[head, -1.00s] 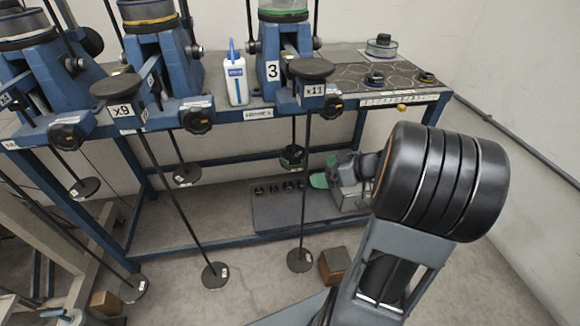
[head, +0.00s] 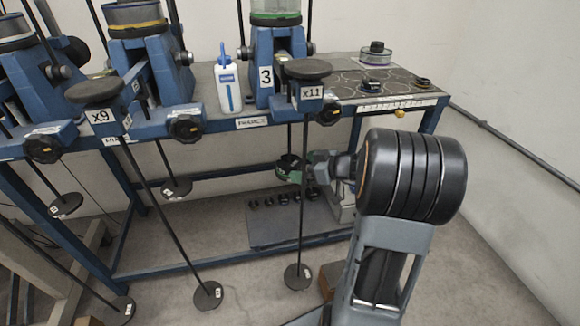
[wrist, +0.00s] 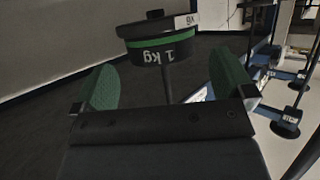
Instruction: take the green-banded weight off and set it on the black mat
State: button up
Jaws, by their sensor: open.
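The green-banded weight (wrist: 160,50), dark and marked 1 kg, hangs on a thin rod below frame 3. In the wrist view it is upside down, straight ahead between the two green finger pads and mostly beyond their tips. In the head view the weight (head: 287,162) is small and partly covered by my gripper (head: 295,174), which comes from the right at its height. My gripper (wrist: 163,75) is open, and I see no finger contact. The black mat (head: 345,84), with outlined circles, lies on the bench top at the right.
A white bottle (head: 228,85) stands left of frame 3.

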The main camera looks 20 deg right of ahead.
aim_at(292, 163)
jog(key=w+a, duration=0.2)
jog(key=w, duration=0.1)
jog(key=shift+a, duration=0.1)
jog(key=shift+w+a+f, duration=0.2)
jog(key=shift+w+f, duration=0.05)
jog(key=shift+w, duration=0.2)
jog(key=c, duration=1.2)
jog(key=shift+r, duration=0.1)
